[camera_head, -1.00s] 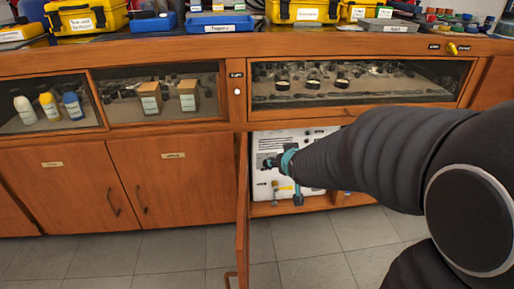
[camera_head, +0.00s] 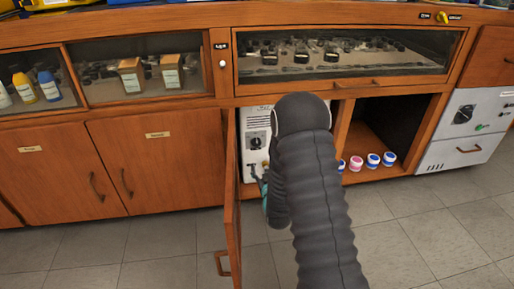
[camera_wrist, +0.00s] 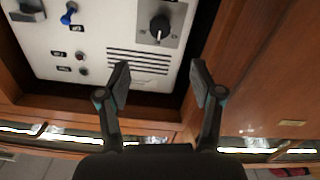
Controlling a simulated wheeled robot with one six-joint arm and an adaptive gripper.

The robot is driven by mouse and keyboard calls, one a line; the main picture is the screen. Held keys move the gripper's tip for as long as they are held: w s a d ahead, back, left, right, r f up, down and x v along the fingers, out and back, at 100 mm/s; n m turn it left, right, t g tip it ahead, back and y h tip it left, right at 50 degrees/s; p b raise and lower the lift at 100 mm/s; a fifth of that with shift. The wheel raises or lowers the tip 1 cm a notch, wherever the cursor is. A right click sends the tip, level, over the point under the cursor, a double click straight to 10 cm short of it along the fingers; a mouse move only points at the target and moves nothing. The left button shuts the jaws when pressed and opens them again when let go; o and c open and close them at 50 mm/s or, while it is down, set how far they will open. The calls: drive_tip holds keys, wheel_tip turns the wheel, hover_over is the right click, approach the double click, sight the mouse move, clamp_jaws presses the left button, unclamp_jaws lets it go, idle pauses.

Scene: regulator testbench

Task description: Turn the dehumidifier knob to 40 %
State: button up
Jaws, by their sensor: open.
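A white panel unit (camera_head: 262,118) stands inside the open lower cabinet. A black round knob (camera_head: 255,143) on a grey plate shows on its front. In the wrist view the knob (camera_wrist: 159,27) has a pale pointer mark, and its scale is too small to read. My gripper (camera_wrist: 160,82) is open and empty, with its fingers apart over the vent slots below the knob in that view. It does not touch the knob. In the head view my gripper (camera_head: 264,188) is low in front of the panel, and my arm hides the panel's right part.
An open wooden door (camera_head: 233,205) stands just left of the panel. Several small jars (camera_head: 372,160) sit in the cabinet to the right. Another white unit (camera_head: 462,125) with a black knob stands far right. A blue lever (camera_wrist: 68,15) shows on the panel.

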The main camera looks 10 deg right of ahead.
sight(257, 144)
drive_tip(key=w, duration=1.3)
drive_tip(key=shift+w+f+b, duration=0.15)
drive_tip(key=shift+w+b, duration=0.15)
drive_tip(key=shift+w, duration=0.1)
drive_tip(key=c, duration=1.1)
drive_tip(key=shift+c, duration=0.2)
drive_tip(key=shift+n, duration=0.4)
drive_tip(key=n, duration=1.1)
